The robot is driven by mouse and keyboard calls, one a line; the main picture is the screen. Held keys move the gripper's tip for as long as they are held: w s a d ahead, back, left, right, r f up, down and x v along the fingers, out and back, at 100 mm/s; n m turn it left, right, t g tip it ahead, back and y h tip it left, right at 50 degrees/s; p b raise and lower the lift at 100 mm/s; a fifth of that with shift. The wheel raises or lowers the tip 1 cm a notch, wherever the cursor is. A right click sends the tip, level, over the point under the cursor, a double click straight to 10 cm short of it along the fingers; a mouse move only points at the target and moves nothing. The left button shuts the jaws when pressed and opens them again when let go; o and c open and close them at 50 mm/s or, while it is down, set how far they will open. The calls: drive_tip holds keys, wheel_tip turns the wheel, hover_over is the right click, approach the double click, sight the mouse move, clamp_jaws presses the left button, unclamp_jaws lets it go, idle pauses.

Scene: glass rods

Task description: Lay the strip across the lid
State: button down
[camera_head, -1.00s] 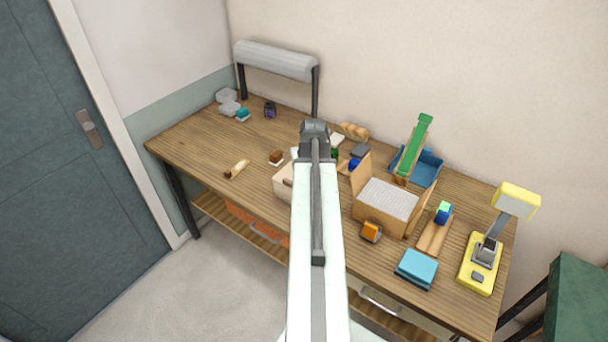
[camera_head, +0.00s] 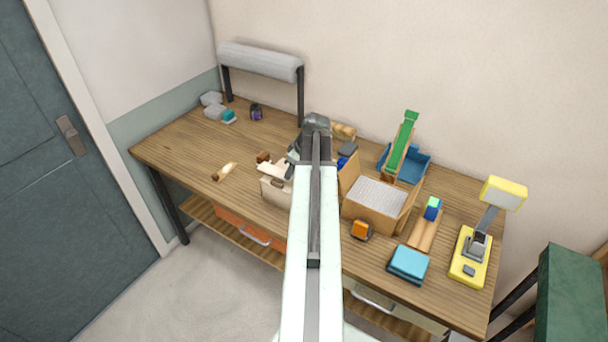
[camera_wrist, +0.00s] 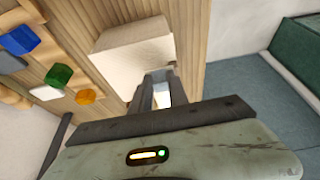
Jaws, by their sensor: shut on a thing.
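My gripper (camera_head: 292,160) is at the rear right of a cream box (camera_head: 277,190), mostly behind my own arm. In the wrist view my gripper (camera_wrist: 158,90) points at the pale top of the box (camera_wrist: 135,50), close to its near edge. The fingers are shut on a small pale piece, likely the strip (camera_wrist: 164,92); only a bit of it shows between them. A pale flat surface (camera_head: 273,170) shows on top of the box, perhaps the lid. I cannot tell whether the strip touches it.
A brown block (camera_head: 263,157) stands behind the box, and a pale brown-ended piece (camera_head: 224,172) lies to its left.

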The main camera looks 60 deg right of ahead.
drive_tip(key=shift+s+d+f, duration=0.1)
drive_tip(key=shift+s+d, duration=0.25)
drive_tip(key=shift+d, duration=0.25)
drive_tip(key=shift+s+d+f, duration=0.1)
drive_tip(key=shift+s+d, duration=0.25)
drive_tip(key=shift+d, duration=0.25)
drive_tip(key=shift+s+d, duration=0.25)
drive_tip(key=shift+d, duration=0.25)
wheel_tip(320, 180, down, 4)
drive_tip(key=b, duration=0.4)
drive_tip(key=shift+a, duration=0.1)
drive_tip(key=shift+r, duration=0.3)
drive_tip(key=c, duration=1.7)
unclamp_jaws()
drive_tip(key=shift+f, duration=0.2)
drive_tip(key=o, duration=0.4)
drive_tip(key=shift+r, duration=0.1)
